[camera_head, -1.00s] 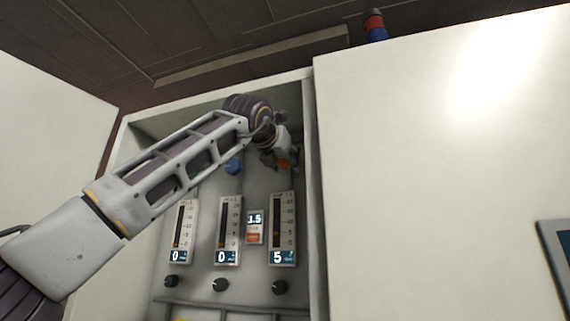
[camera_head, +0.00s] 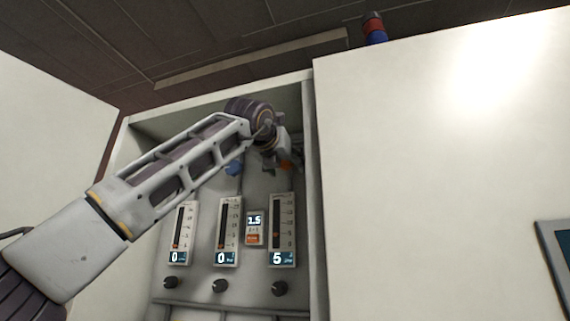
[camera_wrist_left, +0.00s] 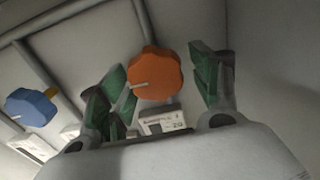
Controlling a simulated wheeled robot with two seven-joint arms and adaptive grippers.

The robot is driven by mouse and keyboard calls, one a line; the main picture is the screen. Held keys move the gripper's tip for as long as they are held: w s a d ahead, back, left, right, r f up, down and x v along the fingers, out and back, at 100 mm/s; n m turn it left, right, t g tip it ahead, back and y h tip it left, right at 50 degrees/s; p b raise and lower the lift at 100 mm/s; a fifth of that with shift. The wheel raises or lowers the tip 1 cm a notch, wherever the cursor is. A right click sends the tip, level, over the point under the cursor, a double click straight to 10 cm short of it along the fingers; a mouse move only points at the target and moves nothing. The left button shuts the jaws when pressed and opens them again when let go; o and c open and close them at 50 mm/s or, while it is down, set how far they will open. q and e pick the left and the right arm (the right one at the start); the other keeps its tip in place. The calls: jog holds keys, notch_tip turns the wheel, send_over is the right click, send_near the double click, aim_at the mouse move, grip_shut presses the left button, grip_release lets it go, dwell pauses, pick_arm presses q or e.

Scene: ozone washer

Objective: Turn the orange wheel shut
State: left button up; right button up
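The orange wheel (camera_wrist_left: 155,76) shows in the left wrist view between the two green-padded fingers of my left gripper (camera_wrist_left: 163,84). A pale line marks its left side. The fingers stand apart on either side of the wheel, with a gap at the right finger; whether the left finger touches it I cannot tell. My right gripper is not in view.
A blue wheel (camera_wrist_left: 31,107) sits to the left; it also shows in the head view (camera_head: 233,168). Below are gauges, the right one (camera_head: 282,230) reading 5, a small 1.5 display (camera_head: 254,228) and black knobs (camera_head: 279,288). The cabinet's side wall is close on the right.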

pick_arm(q)
jog(key=v, duration=1.2)
jog(key=shift+r, duration=0.2)
dwell(0.8)
dwell(0.6)
